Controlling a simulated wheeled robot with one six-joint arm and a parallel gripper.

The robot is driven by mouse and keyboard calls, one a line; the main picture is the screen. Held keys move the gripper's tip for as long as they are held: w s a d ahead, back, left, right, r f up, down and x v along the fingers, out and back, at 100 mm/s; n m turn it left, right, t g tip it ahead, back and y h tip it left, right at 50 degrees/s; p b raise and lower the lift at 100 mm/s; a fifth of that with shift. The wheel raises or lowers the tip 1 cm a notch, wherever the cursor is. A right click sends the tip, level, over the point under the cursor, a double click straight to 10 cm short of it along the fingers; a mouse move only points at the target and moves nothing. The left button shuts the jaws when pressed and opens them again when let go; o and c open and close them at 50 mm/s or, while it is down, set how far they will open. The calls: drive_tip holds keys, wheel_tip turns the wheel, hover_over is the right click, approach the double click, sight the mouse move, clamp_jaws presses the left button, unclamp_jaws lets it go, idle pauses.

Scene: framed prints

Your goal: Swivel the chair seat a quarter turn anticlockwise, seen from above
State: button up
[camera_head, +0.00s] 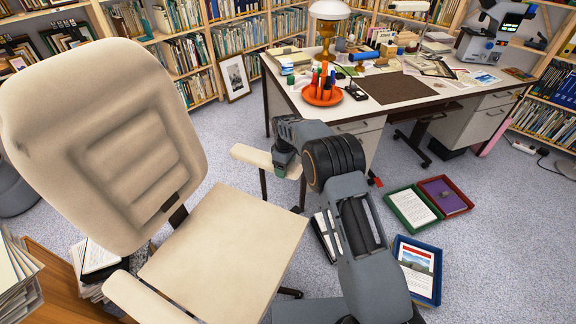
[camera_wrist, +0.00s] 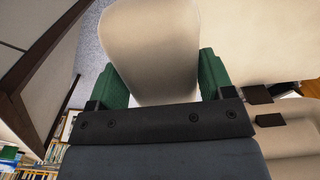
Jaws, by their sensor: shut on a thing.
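The beige office chair fills the left of the head view, with its tall backrest (camera_head: 110,140) at the left and its flat seat (camera_head: 222,245) facing right. One armrest (camera_head: 252,156) sticks out on the far side, and the other armrest (camera_head: 145,300) is at the near bottom edge. My gripper (camera_head: 283,162) is at the far armrest's end, shut on it. In the wrist view the armrest (camera_wrist: 150,50) lies between the two green fingers (camera_wrist: 155,82). The seat's swivel column is hidden.
A white desk (camera_head: 300,100) with drawers stands beyond my arm. Colored trays (camera_head: 412,208) with papers lie on the floor at right. A wooden box (camera_head: 60,290) and paper stacks (camera_head: 15,280) are at lower left. Bookshelves (camera_head: 260,38) line the back.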

drive_tip(key=o, duration=1.3)
drive_tip(key=shift+r, duration=0.1)
wheel_tip(320, 180, up, 14)
drive_tip(key=shift+f+p, duration=0.2)
drive_tip(key=shift+p, duration=0.3)
